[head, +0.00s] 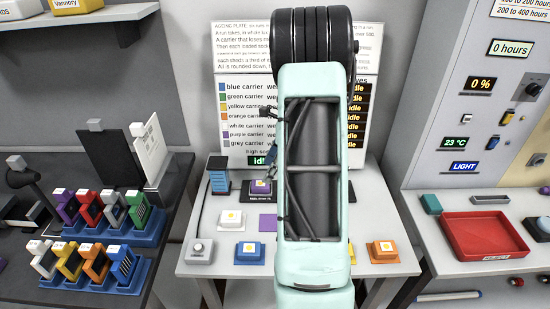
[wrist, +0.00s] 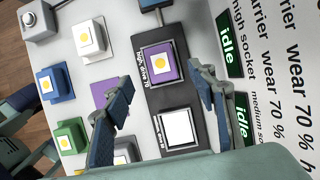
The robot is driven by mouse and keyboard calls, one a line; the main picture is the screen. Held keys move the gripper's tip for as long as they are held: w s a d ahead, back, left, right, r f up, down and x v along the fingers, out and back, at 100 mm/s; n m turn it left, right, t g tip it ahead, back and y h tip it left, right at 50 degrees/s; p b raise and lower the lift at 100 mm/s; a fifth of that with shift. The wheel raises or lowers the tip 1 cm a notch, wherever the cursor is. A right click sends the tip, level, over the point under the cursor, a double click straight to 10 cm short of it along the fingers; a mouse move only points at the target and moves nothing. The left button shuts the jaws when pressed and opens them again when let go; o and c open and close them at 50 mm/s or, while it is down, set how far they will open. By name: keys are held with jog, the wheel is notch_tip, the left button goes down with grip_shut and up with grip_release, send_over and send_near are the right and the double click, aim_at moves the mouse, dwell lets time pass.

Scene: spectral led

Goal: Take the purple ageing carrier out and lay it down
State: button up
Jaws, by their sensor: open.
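The purple carrier (head: 261,187), with a white square and yellow dot on top, sits in the high socket of the dark ageing plate. In the wrist view the purple carrier (wrist: 149,72) lies between and beyond the spread fingers of my gripper (wrist: 165,80). The gripper is open and empty, with one finger to each side of the carrier in the picture; I cannot tell the remaining height. A second socket (wrist: 180,128) on the plate shows a white square. A flat purple patch (head: 268,222) lies on the white table, also in the wrist view (wrist: 103,93).
White (head: 230,218), blue (head: 249,253) and orange (head: 382,250) carriers stand on the table. A green carrier (wrist: 70,137) shows in the wrist view. A sign board (head: 243,110) stands behind the plate. A knobbed box (head: 199,248) is at the front left. A red tray (head: 485,236) is on the right bench.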

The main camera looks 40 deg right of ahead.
aim_at(260, 183)
jog(key=x, duration=0.6)
jog(key=shift+f, duration=0.1)
jog(key=c, duration=1.4)
jog(key=shift+r+p, duration=1.2)
jog(key=shift+r, duration=0.35)
jog(key=shift+r+p, duration=0.4)
